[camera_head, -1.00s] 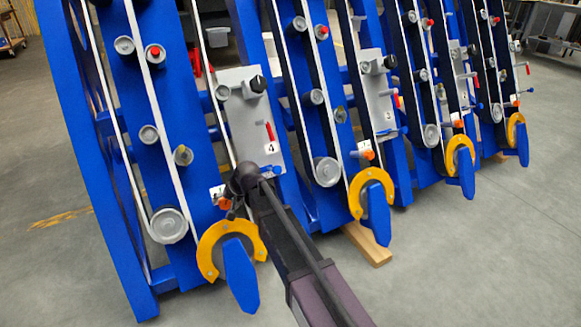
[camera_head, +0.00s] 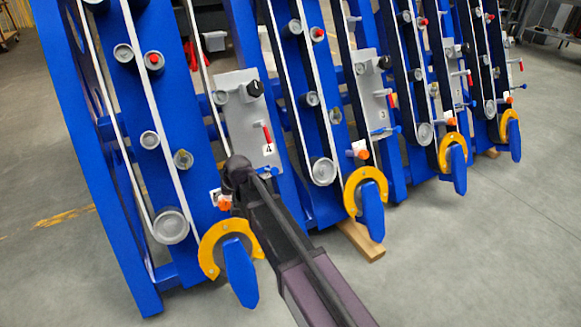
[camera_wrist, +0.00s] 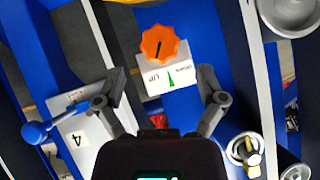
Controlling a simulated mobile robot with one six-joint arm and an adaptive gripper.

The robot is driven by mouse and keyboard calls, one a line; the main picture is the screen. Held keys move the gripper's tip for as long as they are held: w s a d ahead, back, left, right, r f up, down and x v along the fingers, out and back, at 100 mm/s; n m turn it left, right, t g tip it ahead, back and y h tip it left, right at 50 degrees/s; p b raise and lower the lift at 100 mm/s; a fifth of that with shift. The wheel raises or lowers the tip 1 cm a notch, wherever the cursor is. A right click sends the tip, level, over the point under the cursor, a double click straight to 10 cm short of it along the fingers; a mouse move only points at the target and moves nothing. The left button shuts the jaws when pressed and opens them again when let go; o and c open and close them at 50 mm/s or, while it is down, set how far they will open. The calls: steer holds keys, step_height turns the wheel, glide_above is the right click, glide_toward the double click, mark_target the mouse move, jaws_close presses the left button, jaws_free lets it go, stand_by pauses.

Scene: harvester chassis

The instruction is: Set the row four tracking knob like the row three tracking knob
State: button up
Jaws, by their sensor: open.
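The row four tracking knob (camera_wrist: 160,45) is orange and scalloped, with a dark pointer line. It sits on a white block with a printed label and a green mark (camera_wrist: 170,78). My gripper (camera_wrist: 162,78) is open and empty, one finger on each side of the label block. The fingertips stop short of the knob in the picture; I cannot tell the depth gap. In the head view my gripper (camera_head: 238,172) is just above the knob. The row three tracking knob (camera_head: 360,153) is orange; its pointer is too small to read.
The row four panel (camera_head: 240,120) carries a black knob and a red lever. A blue-knobbed lever (camera_wrist: 36,132) shows left of my gripper. A roller (camera_wrist: 243,152) stands to its right. Yellow-and-blue guards (camera_head: 230,260) stand below. Open floor lies at lower right.

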steer(key=p+v, duration=0.8)
steer(key=v, duration=0.1)
steer(key=s+d+r+h+p, duration=0.1)
steer(key=d+r+p, duration=0.2)
steer(key=d, duration=0.6)
steer(key=s+d+r+m+g+h+p, duration=0.1)
steer(key=d+r+p, duration=0.3)
steer(key=d, duration=0.5)
steer(key=shift+m+p, duration=0.3)
steer(key=shift+s, duration=0.15)
steer(key=s+d+m+g+h, duration=0.1)
steer(key=s+d, duration=0.4)
steer(key=d, duration=0.5)
steer(key=s+d+m+g+h, duration=0.1)
steer(key=s+d+m, duration=0.1)
steer(key=s+d, duration=0.6)
step_height(320, 180, up, 29)
steer(key=w+d+p, duration=0.2)
steer(key=p, duration=2.8)
steer(key=shift+d, duration=0.2)
steer(key=shift+w+r, duration=0.1)
steer(key=shift+r, duration=0.05)
